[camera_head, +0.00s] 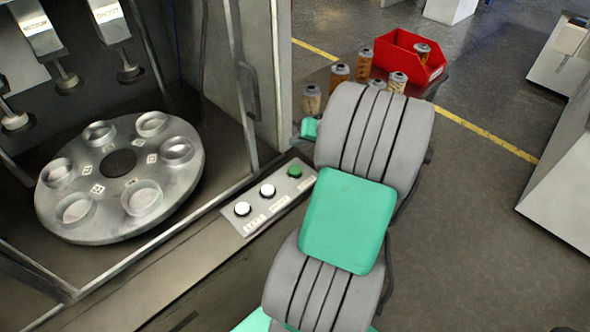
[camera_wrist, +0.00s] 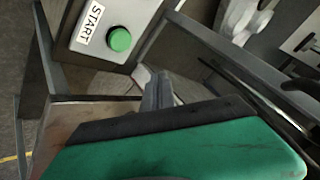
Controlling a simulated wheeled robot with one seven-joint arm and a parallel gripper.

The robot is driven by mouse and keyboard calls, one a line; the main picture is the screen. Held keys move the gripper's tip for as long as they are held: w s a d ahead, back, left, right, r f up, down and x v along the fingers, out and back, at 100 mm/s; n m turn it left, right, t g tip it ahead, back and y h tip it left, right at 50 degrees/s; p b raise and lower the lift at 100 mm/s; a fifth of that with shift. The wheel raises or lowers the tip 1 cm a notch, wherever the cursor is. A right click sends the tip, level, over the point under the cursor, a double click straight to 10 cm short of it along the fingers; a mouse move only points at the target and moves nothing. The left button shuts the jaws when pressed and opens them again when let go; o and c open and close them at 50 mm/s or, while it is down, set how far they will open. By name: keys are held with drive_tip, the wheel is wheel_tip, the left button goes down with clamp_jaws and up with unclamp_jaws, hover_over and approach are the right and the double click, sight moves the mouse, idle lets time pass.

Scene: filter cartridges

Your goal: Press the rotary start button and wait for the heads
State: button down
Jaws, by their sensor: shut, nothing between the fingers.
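The green start button (camera_head: 294,171) is at the right end of a grey control panel (camera_head: 257,221), beside two white buttons. In the wrist view the green button (camera_wrist: 120,39) sits beside a START label (camera_wrist: 91,24). My gripper (camera_wrist: 158,88) is shut and empty; its fingertips are below and right of the button in that picture, apart from it. In the head view my arm hides most of the gripper. The round rotary table (camera_head: 119,162) carries several empty-looking round cups. Several heads (camera_head: 66,76) hang above its back side, clear of the cups.
The machine's frame post (camera_head: 240,90) stands just behind the panel. Right of it, a small table holds several cartridges (camera_head: 339,76) and a red bin (camera_head: 409,58) with a cartridge in it. Grey floor is open to the right, with white cabinets (camera_head: 570,180) at the edge.

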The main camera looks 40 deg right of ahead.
sight(297, 171)
wheel_tip(297, 171, down, 9)
drive_tip(key=b, duration=0.6)
drive_tip(key=shift+r, duration=0.2)
idle(1.5)
drive_tip(key=shift+f, duration=0.4)
drive_tip(key=shift+f+b, duration=0.6)
drive_tip(key=shift+b, duration=0.05)
idle(0.4)
drive_tip(key=shift+r, duration=0.1)
drive_tip(key=shift+r+p, duration=0.75)
drive_tip(key=shift+r, duration=0.15)
wheel_tip(297, 171, up, 5)
drive_tip(key=p, duration=0.4)
drive_tip(key=shift+r, duration=0.1)
